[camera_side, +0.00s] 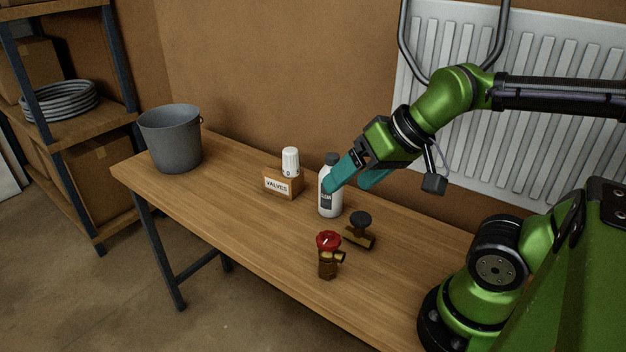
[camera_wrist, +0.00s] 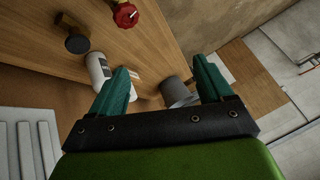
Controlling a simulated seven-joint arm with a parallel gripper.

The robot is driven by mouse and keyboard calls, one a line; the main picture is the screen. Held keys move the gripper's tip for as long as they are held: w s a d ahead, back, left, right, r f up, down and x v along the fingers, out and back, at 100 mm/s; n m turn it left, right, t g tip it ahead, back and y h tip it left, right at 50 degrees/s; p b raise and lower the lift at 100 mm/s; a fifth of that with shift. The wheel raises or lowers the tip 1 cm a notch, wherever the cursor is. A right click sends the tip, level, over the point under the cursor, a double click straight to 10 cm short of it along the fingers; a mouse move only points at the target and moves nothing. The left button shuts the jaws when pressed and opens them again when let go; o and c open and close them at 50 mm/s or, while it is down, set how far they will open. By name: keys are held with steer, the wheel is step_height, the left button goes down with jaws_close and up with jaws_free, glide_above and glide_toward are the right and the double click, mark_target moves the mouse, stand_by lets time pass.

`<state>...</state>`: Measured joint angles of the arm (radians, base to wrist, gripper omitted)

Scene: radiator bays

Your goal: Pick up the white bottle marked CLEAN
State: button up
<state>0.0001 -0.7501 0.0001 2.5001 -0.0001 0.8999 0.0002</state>
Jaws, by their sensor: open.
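The white bottle (camera_side: 329,200) with a dark cap and a dark label stands upright on the wooden workbench. Its label is partly hidden by a finger in the side view. It also shows in the wrist view (camera_wrist: 97,66), just beyond the left finger. My gripper (camera_side: 352,180) is open, with teal fingers pointing down and left. One finger overlaps the upper part of the bottle in the side view; I cannot tell whether they touch. In the wrist view my gripper (camera_wrist: 166,76) has nothing between its fingers, and the bottle lies outside the left one.
A brass valve with a black knob (camera_side: 360,232) and one with a red wheel (camera_side: 328,256) stand in front of the bottle. A VALVES box (camera_side: 283,184) with a white thermostat head (camera_side: 290,161) and a grey bucket (camera_side: 171,140) stand left. A radiator (camera_side: 540,60) hangs behind.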

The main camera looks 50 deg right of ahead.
steer(key=shift+o, duration=1)
steer(key=m+g+h, duration=0.2)
steer(key=m+h, duration=0.1)
steer(key=h, duration=0.3)
glide_toward(330, 166)
steer(key=w+d+f, duration=0.1)
steer(key=d+f, duration=0.1)
steer(key=f, duration=0.1)
steer(key=w+d+f, duration=0.1)
steer(key=d+f, duration=0.1)
steer(key=shift+w+d+f, duration=0.1)
steer(key=shift+w+f, duration=0.15)
steer(key=shift+w, duration=0.05)
steer(key=shift+w+a+x, duration=0.15)
steer(key=shift+x, duration=1.2)
steer(key=shift+w+a+x, duration=0.15)
steer(key=shift+x, duration=1.2)
steer(key=shift+r, duration=0.1)
jaws_close()
